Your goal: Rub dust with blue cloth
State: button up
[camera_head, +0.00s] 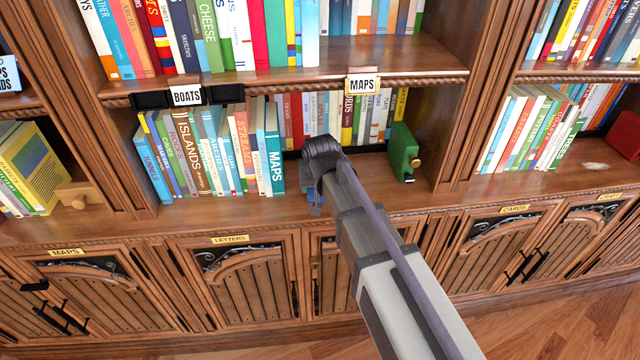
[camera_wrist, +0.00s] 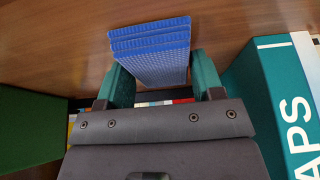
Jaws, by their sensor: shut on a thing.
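My gripper (camera_wrist: 158,72) is shut on a folded blue cloth (camera_wrist: 150,42), which sits between its two teal fingers in the wrist view. My arm hides most of the cloth there. I cannot tell whether the cloth touches the wood. A pale dust patch (camera_head: 594,166) lies on the right bay's lower shelf, well to the right of my gripper.
A teal MAPS book (camera_head: 274,150) stands left of my gripper, and a green bookend (camera_head: 403,152) stands to its right. An upright post (camera_head: 462,110) divides the middle bay from the right one. A red box (camera_head: 625,135) sits at the far right. The ledge (camera_head: 480,200) in front is clear.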

jog(key=shift+d+r+p, duration=0.1)
jog(key=shift+r+p, duration=2.35)
jog(key=shift+r, duration=0.35)
notch_tip(320, 180, up, 3)
jog(key=p, duration=0.3)
jog(key=shift+r, duration=0.1)
